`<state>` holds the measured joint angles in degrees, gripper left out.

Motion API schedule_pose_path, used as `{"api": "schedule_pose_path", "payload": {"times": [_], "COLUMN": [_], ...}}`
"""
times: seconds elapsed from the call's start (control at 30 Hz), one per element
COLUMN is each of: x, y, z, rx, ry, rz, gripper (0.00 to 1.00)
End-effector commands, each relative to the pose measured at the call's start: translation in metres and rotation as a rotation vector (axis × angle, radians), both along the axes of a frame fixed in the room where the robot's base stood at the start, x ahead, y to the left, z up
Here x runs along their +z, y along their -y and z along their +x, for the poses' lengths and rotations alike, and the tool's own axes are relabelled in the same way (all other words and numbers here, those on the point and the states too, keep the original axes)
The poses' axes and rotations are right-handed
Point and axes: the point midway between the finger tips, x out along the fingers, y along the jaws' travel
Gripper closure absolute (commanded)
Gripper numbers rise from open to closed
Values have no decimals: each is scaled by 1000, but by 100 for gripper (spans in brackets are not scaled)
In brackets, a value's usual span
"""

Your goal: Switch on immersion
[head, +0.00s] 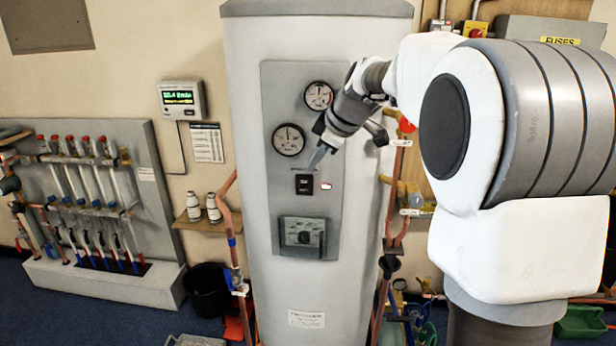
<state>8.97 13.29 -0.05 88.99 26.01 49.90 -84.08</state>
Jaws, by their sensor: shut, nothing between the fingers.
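A small black switch (304,184) sits on the grey panel (285,85) of the tall white cylinder (255,290). Its label is too small to read. A small red-and-white indicator (326,186) is just right of the switch. My gripper (314,165) is shut and empty. Its tip points down and left, just above the switch's upper right. I cannot tell whether it touches the switch or panel. The switch's rocker position is too small to make out.
A dark dial box (303,237) is below the switch. Copper pipes (232,240) run beside the cylinder. A shelf with two white bottles (194,207) stands left.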

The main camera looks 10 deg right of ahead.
Motion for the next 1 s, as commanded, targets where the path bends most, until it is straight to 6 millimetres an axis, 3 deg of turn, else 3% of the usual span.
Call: {"api": "schedule_pose_path", "payload": {"times": [0.23, 0.73, 0.87, 1.0], "x": [29, 34, 38, 38], "y": [11, 11, 3, -8], "z": [-9, -16, -43, -95], "rx": [0, -12, -81, -224], "ry": [1, -5, -34, -88], "rz": [-2, 4, 27, 72], "gripper": [100, 100, 100, 100]}}
